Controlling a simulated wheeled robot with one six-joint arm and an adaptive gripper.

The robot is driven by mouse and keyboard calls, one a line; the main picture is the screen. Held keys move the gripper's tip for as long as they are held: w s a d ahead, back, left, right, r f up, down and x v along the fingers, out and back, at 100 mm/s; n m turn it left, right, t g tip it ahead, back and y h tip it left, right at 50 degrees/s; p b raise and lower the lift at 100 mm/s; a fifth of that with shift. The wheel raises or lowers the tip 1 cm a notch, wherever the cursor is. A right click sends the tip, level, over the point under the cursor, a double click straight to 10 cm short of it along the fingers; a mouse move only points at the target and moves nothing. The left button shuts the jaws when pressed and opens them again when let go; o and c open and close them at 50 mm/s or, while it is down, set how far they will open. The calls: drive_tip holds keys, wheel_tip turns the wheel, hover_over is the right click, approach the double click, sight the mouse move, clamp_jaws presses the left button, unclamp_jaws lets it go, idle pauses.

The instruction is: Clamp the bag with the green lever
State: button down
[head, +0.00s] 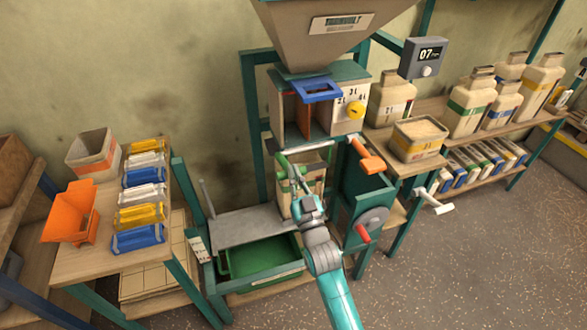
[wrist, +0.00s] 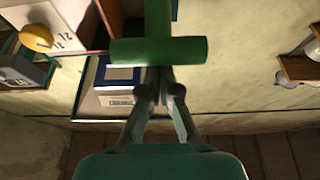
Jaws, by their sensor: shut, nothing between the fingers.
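The green lever (head: 282,161) sits at the mouth of the bag, below the hopper's box. In the wrist view the green lever (wrist: 185,50) is a thick round crossbar on a green shaft. The beige bag (head: 284,198) with a green band hangs or stands below the lever, partly hidden by my gripper. My gripper (head: 306,200) is in front of the bag. In the wrist view my gripper (wrist: 160,80) is shut and empty, its fingertips at the near edge of the crossbar. I cannot tell whether they touch.
An orange handle (head: 369,160) and a crank wheel with a red knob (head: 363,233) are close on the right. A blue part (head: 316,90) is above. A grey platform (head: 245,228) over a green bin (head: 258,262) lies to the left. Open floor is on the right.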

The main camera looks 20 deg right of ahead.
wheel_tip(320, 180, down, 9)
drive_tip(key=s+t, duration=0.1)
drive_tip(key=shift+t, duration=0.3)
drive_tip(key=shift+s+f, duration=0.1)
drive_tip(key=shift+f, duration=0.1)
idle(0.5)
